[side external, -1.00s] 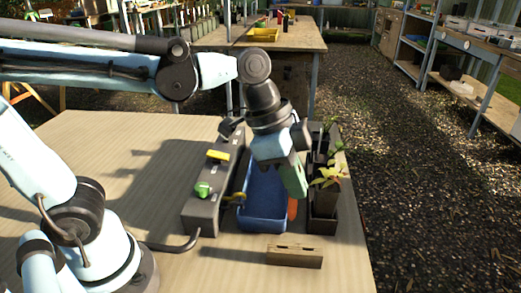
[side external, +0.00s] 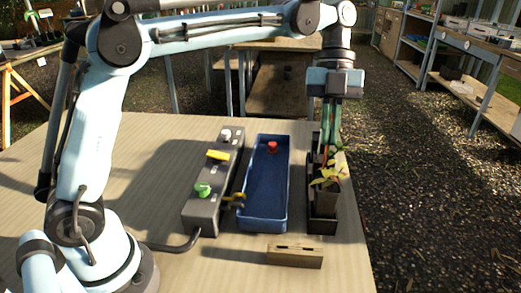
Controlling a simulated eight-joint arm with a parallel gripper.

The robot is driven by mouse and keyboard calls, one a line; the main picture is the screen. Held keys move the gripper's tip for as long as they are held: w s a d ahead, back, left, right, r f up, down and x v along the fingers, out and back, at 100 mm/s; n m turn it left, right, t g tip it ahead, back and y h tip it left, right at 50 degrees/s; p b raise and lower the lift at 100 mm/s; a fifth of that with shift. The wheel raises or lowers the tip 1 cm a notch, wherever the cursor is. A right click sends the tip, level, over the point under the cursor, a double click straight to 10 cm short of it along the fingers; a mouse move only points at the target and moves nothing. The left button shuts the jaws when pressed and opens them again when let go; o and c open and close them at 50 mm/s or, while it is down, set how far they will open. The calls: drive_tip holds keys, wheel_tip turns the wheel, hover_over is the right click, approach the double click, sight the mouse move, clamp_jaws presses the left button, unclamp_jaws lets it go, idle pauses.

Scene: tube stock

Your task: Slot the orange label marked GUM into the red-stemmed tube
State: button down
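My gripper (side external: 331,143) points down over the far part of the black tray (side external: 322,226) at the right edge of the table. It appears shut on the orange label (side external: 339,159), which shows as a small orange-red patch below the fingers, among the leaves. The word on it cannot be read. Several plant tubes stand in the black tray; a dark one with yellow-green leaves (side external: 327,181) is nearest. Leaves and my gripper hide the tubes behind it. I cannot make out which tube has a red stem, or whether the label touches one.
A blue tray (side external: 263,226) stands left of the black tray, with a red piece (side external: 272,147) at its far end. Left of it is a grey box (side external: 204,213) with green and yellow parts and a cable. A slotted wooden block (side external: 295,256) lies in front.

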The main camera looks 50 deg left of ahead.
sight(324, 160)
drive_tip(key=shift+f, duration=0.1)
drive_tip(key=shift+f, duration=1.15)
drive_tip(key=shift+a+f, duration=0.1)
drive_tip(key=shift+f, duration=0.2)
idle(0.6)
drive_tip(key=shift+f, duration=2.7)
drive_tip(key=shift+f, duration=0.25)
drive_tip(key=c, duration=1.3)
unclamp_jaws()
drive_tip(key=shift+w+r, duration=0.1)
drive_tip(key=v, duration=1.2)
